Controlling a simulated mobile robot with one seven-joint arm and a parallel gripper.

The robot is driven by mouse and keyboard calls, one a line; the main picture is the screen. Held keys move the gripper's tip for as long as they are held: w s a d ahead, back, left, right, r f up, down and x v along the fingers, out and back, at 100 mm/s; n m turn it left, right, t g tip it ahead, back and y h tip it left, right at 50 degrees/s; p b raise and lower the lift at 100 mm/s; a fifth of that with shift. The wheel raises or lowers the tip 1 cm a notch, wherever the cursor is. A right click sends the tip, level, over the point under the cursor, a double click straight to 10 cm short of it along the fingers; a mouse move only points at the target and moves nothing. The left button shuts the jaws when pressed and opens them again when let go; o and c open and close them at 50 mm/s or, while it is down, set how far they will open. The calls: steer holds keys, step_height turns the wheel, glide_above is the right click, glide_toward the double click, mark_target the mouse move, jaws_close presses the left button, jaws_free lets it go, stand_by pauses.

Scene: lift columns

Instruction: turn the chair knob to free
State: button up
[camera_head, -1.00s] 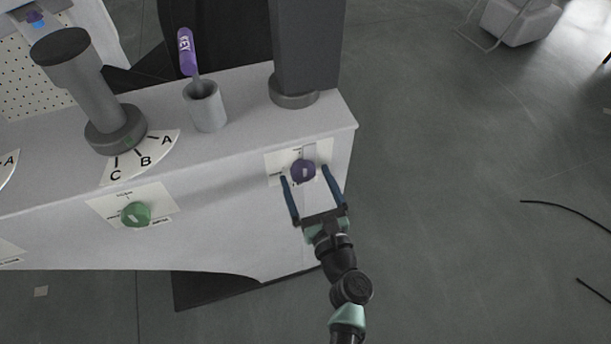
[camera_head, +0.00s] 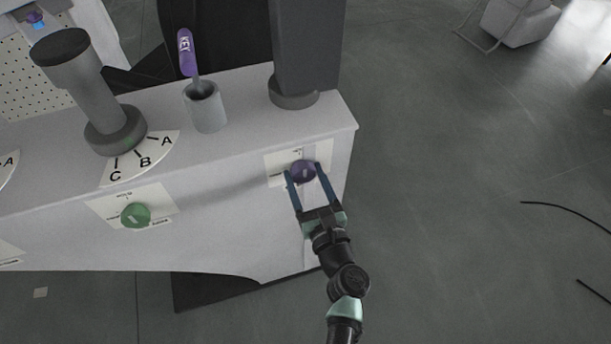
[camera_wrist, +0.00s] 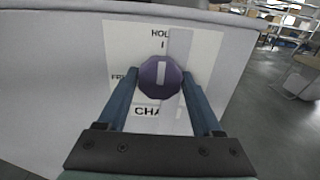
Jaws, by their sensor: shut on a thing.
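The purple chair knob (camera_head: 303,171) sits on a white label plate (camera_head: 275,168) on the front face of the grey console. In the wrist view the knob (camera_wrist: 160,77) has a pale pointer mark standing about upright, below the letters "HOL". "FR" shows at the left of the plate and "CHA" below the knob; the rest of the words is hidden. My gripper (camera_head: 303,174) has its two blue fingers on either side of the knob, shut on it. In the wrist view the fingertips (camera_wrist: 160,78) touch or nearly touch the knob's left and right sides.
A green knob (camera_head: 136,215) on its own plate is to the left on the same face. On the console top (camera_head: 240,105) stand a grey cup (camera_head: 206,108) with a purple KEY tag (camera_head: 186,52) and grey columns. Open floor (camera_head: 450,200) lies to the right.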

steer(key=shift+f+n+b, duration=0.1)
steer(key=shift+n+b, duration=0.2)
steer(key=n+b, duration=0.2)
steer(key=n, duration=0.1)
steer(key=shift+f, duration=0.1)
steer(key=n+b, duration=0.4)
steer(key=n, duration=0.2)
steer(key=n+b, duration=0.3)
steer(key=n, duration=0.1)
steer(key=shift+n+b, duration=1.4)
steer(key=shift+n, duration=0.7)
steer(key=o, duration=1.3)
steer(key=shift+r, duration=0.2)
steer(key=shift+o, duration=0.2)
steer(key=shift+s, duration=0.1)
steer(key=v, duration=1.2)
steer(key=shift+s, duration=0.4)
